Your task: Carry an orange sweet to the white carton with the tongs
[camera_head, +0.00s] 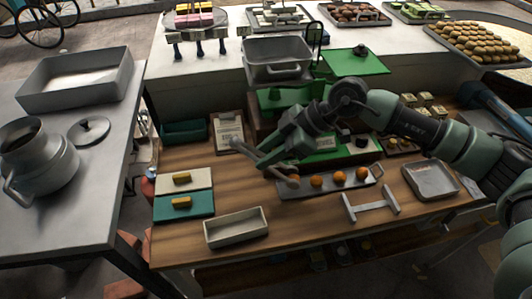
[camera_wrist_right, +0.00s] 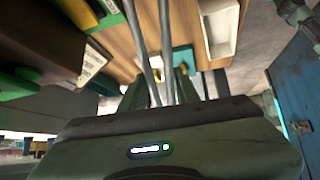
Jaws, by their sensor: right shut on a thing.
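My right gripper (camera_head: 270,160) is shut on the grey metal tongs (camera_head: 246,152), above the middle of the wooden table. In the right wrist view the two long arms of the tongs (camera_wrist_right: 144,45) reach away from the gripper (camera_wrist_right: 175,95), apart from each other. I see no sweet between them. Three orange sweets (camera_head: 339,178) sit in a row on a grey tray (camera_head: 325,190), just right of the tongs. The white carton (camera_head: 236,234), open and empty, stands near the table's front edge; it also shows in the right wrist view (camera_wrist_right: 232,30). My left gripper is out of view.
A teal board (camera_head: 170,207) and a cream board, each with a yellow block, lie left of the carton. A grey T-shaped stand (camera_head: 372,207) and a square metal tray (camera_head: 432,180) are on the right. A clipboard (camera_head: 227,131) and green boxes stand behind.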

